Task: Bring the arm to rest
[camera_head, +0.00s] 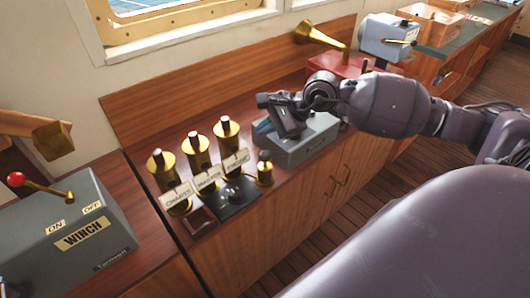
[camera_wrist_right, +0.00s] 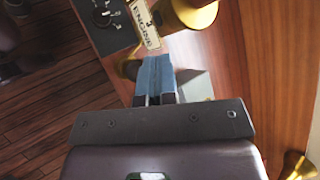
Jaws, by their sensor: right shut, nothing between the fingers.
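My right arm comes in from the right over the wooden console (camera_head: 120,120). Its gripper (camera_head: 268,127) is shut and empty, low over a grey tray-like box (camera_head: 312,150); I cannot tell whether it touches the box. In the right wrist view the blue fingers (camera_wrist_right: 154,80) lie together, close to a brass piece and a tag reading "ENGINE" (camera_wrist_right: 145,23). My left gripper is not in view.
Several brass cylinders (camera_head: 198,155) with tags stand left of the gripper, beside a small brass knob piece (camera_head: 264,172) and a black plate (camera_head: 238,198). A winch box (camera_head: 75,235) with a red-knobbed lever is at left. A red box with a brass horn (camera_head: 320,35) stands behind the arm.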

